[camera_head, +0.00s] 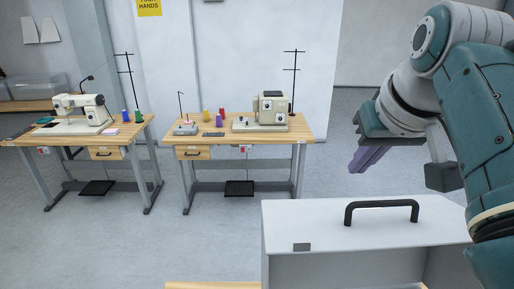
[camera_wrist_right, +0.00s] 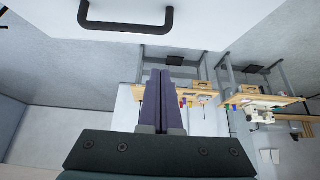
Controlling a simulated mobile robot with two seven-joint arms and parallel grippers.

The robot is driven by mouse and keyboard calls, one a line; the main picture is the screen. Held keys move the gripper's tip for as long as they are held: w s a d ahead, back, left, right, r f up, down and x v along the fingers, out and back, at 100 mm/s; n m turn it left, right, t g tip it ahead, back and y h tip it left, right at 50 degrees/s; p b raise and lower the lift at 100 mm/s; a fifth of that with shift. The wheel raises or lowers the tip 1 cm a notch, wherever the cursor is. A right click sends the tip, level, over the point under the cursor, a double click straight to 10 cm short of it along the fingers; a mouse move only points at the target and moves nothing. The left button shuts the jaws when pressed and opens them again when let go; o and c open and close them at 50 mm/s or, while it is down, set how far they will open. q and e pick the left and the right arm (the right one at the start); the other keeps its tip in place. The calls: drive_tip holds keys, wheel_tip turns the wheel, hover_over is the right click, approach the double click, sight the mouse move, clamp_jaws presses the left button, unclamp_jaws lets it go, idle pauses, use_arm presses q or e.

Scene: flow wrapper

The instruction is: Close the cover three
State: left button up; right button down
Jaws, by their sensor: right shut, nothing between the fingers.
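A white cover (camera_head: 320,230) with a black bar handle (camera_head: 382,205) stands at the lower right of the head view. Below its front edge is a recessed, open-looking space between side walls. I cannot tell which numbered cover it is. My right gripper (camera_head: 366,160) is above and behind the handle, apart from it, with its purple fingers together and empty. The right wrist view shows the closed fingers (camera_wrist_right: 162,100), with the handle (camera_wrist_right: 125,27) and the white cover (camera_wrist_right: 190,25) at the top. My left gripper is not in view.
Two wooden sewing tables (camera_head: 225,137) (camera_head: 80,139) with sewing machines stand farther back, against the wall. A strip of wooden surface (camera_head: 213,285) shows at the bottom edge. The grey floor (camera_head: 190,240) left of the cover is clear.

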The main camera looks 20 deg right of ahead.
hover_over(340, 209)
wheel_tip(340, 209, down, 6)
drive_tip(key=shift+f, duration=0.2)
drive_tip(key=p, duration=0.1)
drive_tip(key=s+p, duration=0.1)
drive_tip(key=s+r+p, duration=0.1)
drive_tip(key=shift+s+a, duration=0.2)
drive_tip(key=shift+a, duration=0.15)
drive_tip(key=shift+s+a+f+p, duration=0.15)
drive_tip(key=shift+s+p, duration=0.45)
drive_tip(key=shift+s+f, duration=0.1)
drive_tip(key=shift+s, duration=0.1)
